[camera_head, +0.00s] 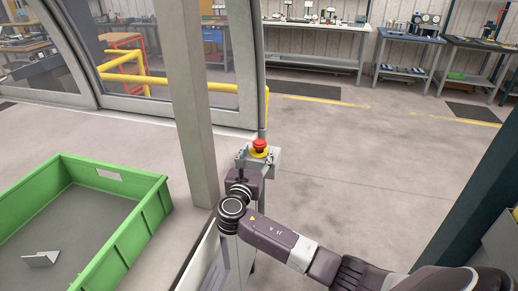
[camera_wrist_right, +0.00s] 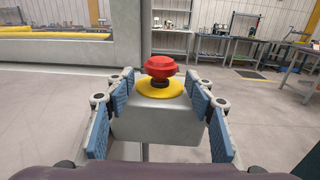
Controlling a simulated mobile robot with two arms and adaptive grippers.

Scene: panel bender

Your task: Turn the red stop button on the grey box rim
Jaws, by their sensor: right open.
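The red stop button (camera_head: 260,144) has a yellow collar and sits on the grey box (camera_head: 243,157) beside a grey post. In the right wrist view the red button (camera_wrist_right: 160,67) stands upright on its yellow collar (camera_wrist_right: 161,91), on top of the grey box (camera_wrist_right: 158,123). My right gripper (camera_wrist_right: 163,98) is open, with its blue finger pads to the left and right of the box and button. I see gaps between the pads and the button. In the head view my right wrist hides much of the box's lower part. My left gripper is not in view.
A grey post (camera_head: 188,100) stands just left of the box. A green crate (camera_head: 118,235) with a small bent metal piece (camera_head: 41,259) is at the lower left. Yellow rails (camera_head: 165,82) run behind the glass.

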